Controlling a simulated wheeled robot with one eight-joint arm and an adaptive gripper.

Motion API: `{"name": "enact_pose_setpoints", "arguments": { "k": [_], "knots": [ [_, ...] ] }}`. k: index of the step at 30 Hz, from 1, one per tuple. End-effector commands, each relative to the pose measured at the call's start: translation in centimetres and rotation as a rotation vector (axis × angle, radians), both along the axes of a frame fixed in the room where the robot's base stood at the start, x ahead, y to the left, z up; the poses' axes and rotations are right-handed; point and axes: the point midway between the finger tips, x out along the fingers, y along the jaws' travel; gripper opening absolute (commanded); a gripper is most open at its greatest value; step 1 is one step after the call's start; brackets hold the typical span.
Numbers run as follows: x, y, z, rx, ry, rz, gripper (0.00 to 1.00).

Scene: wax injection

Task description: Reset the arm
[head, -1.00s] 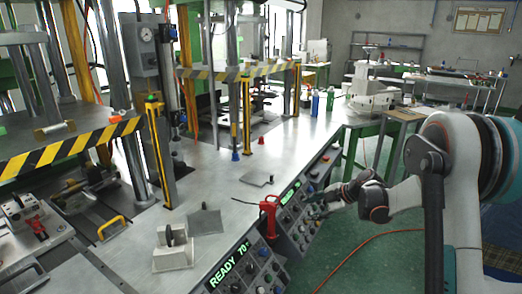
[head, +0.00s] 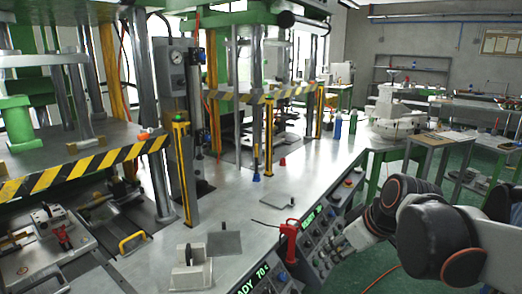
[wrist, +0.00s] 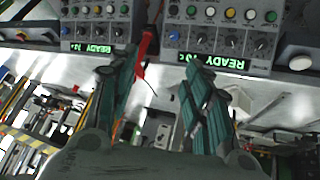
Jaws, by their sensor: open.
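My gripper (wrist: 160,70) is open in the wrist view. Its two dark green fingers are apart, with nothing held between them. They point toward the control panels (wrist: 215,38), whose display reads READY and appears upside down. In the head view my arm reaches in from the right, and its end is close to the front of the control panel (head: 318,245). The fingers are hard to make out there.
The red-handled tool (head: 289,240) stands at the bench edge by the panels. A white fixture (head: 190,272) and a flat grey plate (head: 224,243) lie on the steel bench (head: 240,205). Striped press frames (head: 85,166) stand at left.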

Motion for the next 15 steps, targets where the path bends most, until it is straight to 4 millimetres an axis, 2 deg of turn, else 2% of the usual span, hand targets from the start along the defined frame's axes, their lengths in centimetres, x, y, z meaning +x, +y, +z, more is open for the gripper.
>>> {"name": "enact_pose_setpoints", "arguments": {
  "k": [1, 6, 12, 15],
  "knots": [
    [-1.8, 0.2, 0.1, 0.008, 0.006, -0.045, 0.45],
    [-6.7, 0.1, 0.1, 0.046, 0.017, -0.217, 0.45],
    [-11.9, -0.3, -0.9, 0.096, 0.010, -0.407, 0.45],
    [-13.7, -0.5, -1.5, 0.121, 0.001, -0.483, 0.45]
  ]
}}
